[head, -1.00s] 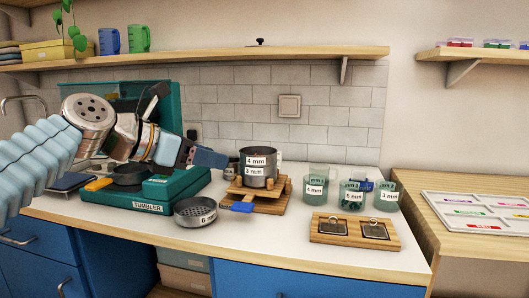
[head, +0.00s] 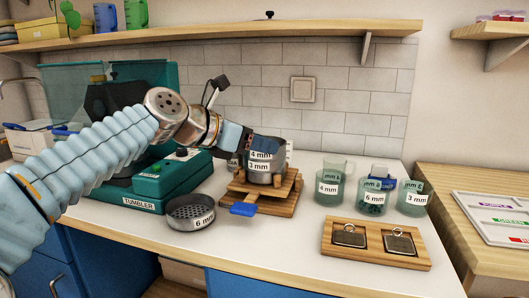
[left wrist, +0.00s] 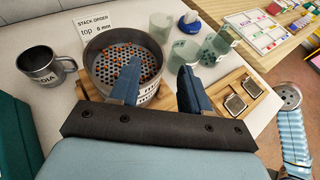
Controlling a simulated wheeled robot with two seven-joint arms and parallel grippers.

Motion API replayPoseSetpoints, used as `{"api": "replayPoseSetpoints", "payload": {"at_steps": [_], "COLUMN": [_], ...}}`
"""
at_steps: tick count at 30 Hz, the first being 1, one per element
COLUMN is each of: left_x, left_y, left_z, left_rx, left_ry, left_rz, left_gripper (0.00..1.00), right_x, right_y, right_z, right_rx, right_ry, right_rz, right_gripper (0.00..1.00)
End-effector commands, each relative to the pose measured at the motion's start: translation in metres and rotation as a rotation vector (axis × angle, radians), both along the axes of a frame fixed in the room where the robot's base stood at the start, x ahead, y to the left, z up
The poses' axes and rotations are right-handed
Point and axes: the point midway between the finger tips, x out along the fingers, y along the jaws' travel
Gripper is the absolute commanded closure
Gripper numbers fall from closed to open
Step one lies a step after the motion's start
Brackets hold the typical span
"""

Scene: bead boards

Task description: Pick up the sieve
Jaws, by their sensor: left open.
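A stack of metal sieves (head: 264,173), labelled 4 mm and 3 mm, stands on a wooden stand (head: 262,202) on the counter. In the left wrist view the top sieve (left wrist: 97,53) shows orange and dark beads over its perforated bottom. My left gripper (head: 245,142) is open at the stack's upper left rim. In the left wrist view my left gripper (left wrist: 158,68) has one finger over the sieve's inside and the other outside its wall. Contact cannot be told. A separate 6 mm sieve (head: 190,210) lies on the counter to the left. My right gripper is not in view.
A green tumbler (head: 150,200) stands left. Labelled beakers (head: 328,188) stand right of the stack, behind a wooden tray (head: 376,257) with two square pieces. The left wrist view shows a metal mug (left wrist: 40,68) and a stack-order card (left wrist: 97,20).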

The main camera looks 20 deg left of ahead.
Motion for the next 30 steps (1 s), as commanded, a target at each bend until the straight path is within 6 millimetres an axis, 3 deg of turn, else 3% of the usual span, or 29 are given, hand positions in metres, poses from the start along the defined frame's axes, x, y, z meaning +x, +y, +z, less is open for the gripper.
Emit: {"api": "replayPoseSetpoints", "payload": {"at_steps": [9, 17, 26, 30], "left_x": [0.032, 0.036, 0.035, 0.035], "left_y": [-0.028, -0.030, -0.030, -0.030], "left_z": [-0.017, -0.019, -0.019, -0.019], "left_rx": [0.000, 0.001, 0.000, 0.001], "left_ry": [0.002, 0.001, 0.001, 0.000], "left_rz": [-0.003, 0.000, -0.001, -0.001], "left_gripper": [0.54, 0.54, 0.96, 1.00], "right_x": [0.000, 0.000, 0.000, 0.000], "right_y": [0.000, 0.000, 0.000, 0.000], "right_z": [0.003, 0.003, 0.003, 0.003], "right_rx": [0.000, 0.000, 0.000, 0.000], "right_ry": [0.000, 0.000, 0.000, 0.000], "right_rz": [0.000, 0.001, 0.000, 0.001], "right_gripper": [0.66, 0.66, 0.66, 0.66]}}
